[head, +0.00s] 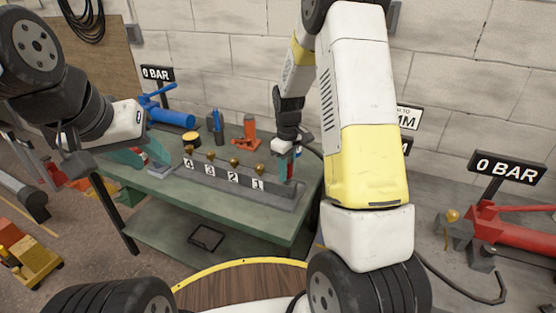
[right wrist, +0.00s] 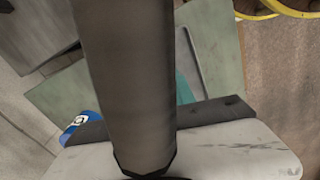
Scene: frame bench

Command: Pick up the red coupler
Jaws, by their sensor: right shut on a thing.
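The red coupler (head: 298,151) shows as a small red patch at the right end of the bench, beside the numbered block. My right gripper (head: 286,170) reaches down there and is shut on it; its fingers hide most of the coupler. In the right wrist view a thick grey cylinder (right wrist: 125,80) stands up close to the camera and blocks the middle; no red shows there. My left gripper (head: 143,156), with teal fingers spread apart, is open and empty at the left end of the bench.
The green bench (head: 150,190) carries a grey block (head: 215,180) with brass knobs and labels 4 to 1. Behind it stand a blue pump (head: 172,117), a yellow-topped puck (head: 191,139) and an orange-red jack (head: 250,135). A red pump (head: 515,230) stands at right. A dark hose curves behind my right gripper.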

